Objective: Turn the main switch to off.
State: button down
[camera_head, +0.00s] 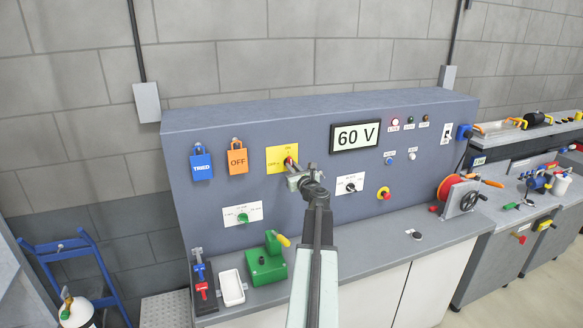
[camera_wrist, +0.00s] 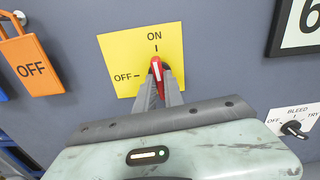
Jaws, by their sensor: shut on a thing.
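The main switch is a red knob (camera_wrist: 156,70) on a yellow plate (camera_wrist: 117,50) marked ON at the top and OFF at the left. Its white pointer line stands upright, toward ON. In the head view the yellow plate (camera_head: 275,160) is on the grey-blue panel, with the red knob (camera_head: 289,162) partly hidden behind my gripper. My gripper (camera_wrist: 160,84) reaches straight at the panel and is shut on the red knob, one finger on each side. It also shows in the head view (camera_head: 291,172).
An orange OFF tag (camera_head: 237,158) and a blue TRIED tag (camera_head: 201,163) hang left of the plate. A 60 V display (camera_head: 356,136) and a bleed switch (camera_head: 350,186) are on its right. A green box (camera_head: 265,266) and a white tray (camera_head: 231,287) stand on the counter below.

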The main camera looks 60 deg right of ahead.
jog(key=n, duration=0.3)
jog(key=shift+n, duration=0.3)
jog(key=n, duration=0.4)
jog(key=shift+n, duration=0.3)
jog(key=n, duration=0.4)
jog(key=shift+n, duration=0.3)
jog(key=n, duration=0.4)
jog(key=c, duration=1.3)
grip_release()
jog(key=shift+s+a, duration=0.1)
